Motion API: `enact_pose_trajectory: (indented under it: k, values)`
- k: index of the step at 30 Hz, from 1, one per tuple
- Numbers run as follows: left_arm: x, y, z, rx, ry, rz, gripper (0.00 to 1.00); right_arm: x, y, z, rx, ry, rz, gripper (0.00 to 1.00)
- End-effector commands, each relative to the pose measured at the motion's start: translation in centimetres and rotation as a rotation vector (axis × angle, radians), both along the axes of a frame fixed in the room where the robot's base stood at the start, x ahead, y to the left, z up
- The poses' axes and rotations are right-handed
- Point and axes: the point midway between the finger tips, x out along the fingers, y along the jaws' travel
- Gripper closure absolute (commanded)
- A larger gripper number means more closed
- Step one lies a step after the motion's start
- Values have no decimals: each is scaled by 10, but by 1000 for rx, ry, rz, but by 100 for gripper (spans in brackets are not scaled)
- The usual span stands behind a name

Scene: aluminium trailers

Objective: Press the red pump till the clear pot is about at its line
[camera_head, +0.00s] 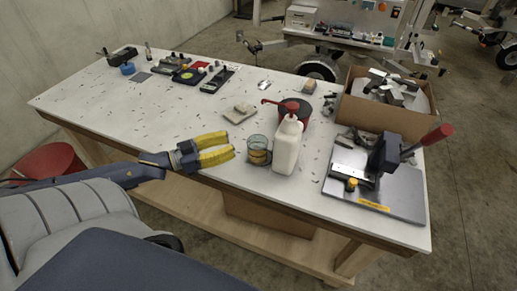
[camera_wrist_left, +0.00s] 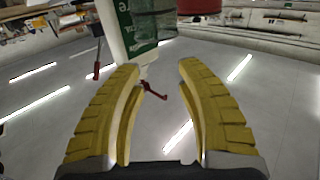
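A white bottle (camera_head: 287,150) stands upright near the table's front edge, with a red pump (camera_head: 284,105) on top whose spout points left. The clear pot (camera_head: 258,144) stands just left of the bottle, with amber-brown content in its lower part; its line is too small to make out. My left gripper (camera_head: 231,146) is open and empty, left of the pot and apart from it. The left wrist view is upside down: the bottle (camera_wrist_left: 122,28), red pump (camera_wrist_left: 152,88) and pot (camera_wrist_left: 152,22) show beyond the open fingers. My right gripper is not in view.
A black-and-red round container (camera_head: 294,112) stands behind the bottle. A metal plate (camera_head: 395,190) with a red-handled tool is to the right, below a cardboard box (camera_head: 375,112) of metal parts. Small tools lie at the back left. The white table (camera_head: 150,110) is mostly clear at left.

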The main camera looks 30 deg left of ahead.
Motion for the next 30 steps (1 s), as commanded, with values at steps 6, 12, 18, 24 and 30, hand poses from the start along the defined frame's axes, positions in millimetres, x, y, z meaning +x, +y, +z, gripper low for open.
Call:
enact_pose_trajectory:
  k: [6,12,18,24,30]
  values:
    - [0,0,0,0,0,0,91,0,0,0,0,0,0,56]
    - [0,0,0,0,0,0,100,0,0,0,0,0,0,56]
    - [0,0,0,0,0,0,100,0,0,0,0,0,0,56]
    - [0,0,0,0,0,0,100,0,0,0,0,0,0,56]
    - [0,0,0,0,0,0,100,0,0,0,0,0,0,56]
